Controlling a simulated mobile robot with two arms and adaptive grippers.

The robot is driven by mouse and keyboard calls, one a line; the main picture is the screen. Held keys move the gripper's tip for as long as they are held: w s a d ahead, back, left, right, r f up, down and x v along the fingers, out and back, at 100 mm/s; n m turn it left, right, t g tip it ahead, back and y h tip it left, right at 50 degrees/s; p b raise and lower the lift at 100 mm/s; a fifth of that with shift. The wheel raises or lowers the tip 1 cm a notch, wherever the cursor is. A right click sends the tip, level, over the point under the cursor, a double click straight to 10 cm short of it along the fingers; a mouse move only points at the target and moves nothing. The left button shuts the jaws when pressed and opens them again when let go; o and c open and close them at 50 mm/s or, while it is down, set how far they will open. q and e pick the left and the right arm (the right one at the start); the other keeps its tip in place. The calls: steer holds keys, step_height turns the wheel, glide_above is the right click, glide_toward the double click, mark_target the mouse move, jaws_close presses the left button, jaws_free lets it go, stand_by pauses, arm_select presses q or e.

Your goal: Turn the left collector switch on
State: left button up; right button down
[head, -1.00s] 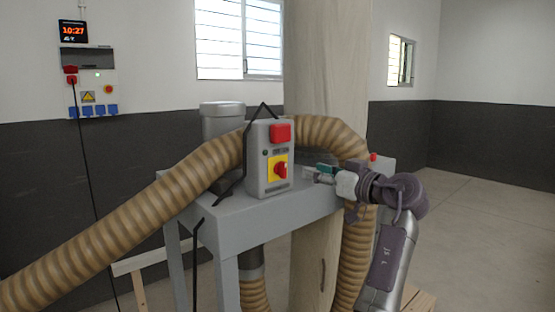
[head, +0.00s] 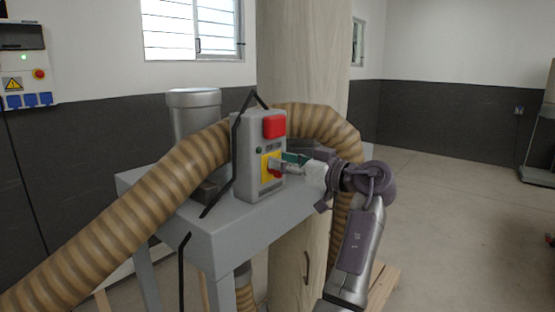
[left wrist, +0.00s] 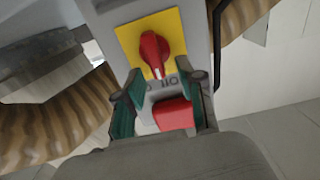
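The collector switch is a grey box (head: 243,165) on the grey stand, with a red rotary knob (head: 275,173) on a yellow plate (head: 265,164) and a red cover (head: 274,127) above. My left gripper (head: 284,163) is at the box front, beside the knob. In the left wrist view the picture is upside down: the knob (left wrist: 153,54) stands on the yellow plate (left wrist: 172,24), and the open green-padded fingers (left wrist: 158,72) are on either side of its near end. Contact cannot be told. My right gripper is not in view.
A ribbed tan hose (head: 120,218) runs across the grey stand (head: 222,228) and arches behind the box. A wall panel (head: 25,70) is at far left.

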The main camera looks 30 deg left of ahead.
arm_select(q)
steer(key=shift+d, duration=0.25)
steer(key=shift+a, duration=0.1)
jaws_close()
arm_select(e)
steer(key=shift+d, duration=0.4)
arm_select(q)
steer(key=shift+m, duration=0.3)
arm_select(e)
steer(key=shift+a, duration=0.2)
arm_select(q)
steer(key=shift+w+f+m+p, duration=0.35)
steer(key=shift+m+p, duration=0.35)
steer(key=shift+m, duration=2.15)
steer(key=shift+w+f+m+p, duration=0.35)
steer(key=shift+m+p, duration=0.35)
steer(key=shift+m, duration=2.2)
steer(key=shift+w+f+m+p, duration=0.2)
steer(key=shift+w+m+p, duration=0.35)
steer(key=shift+m, duration=2.3)
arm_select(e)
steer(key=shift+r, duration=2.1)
arm_select(q)
steer(key=shift+s, duration=0.15)
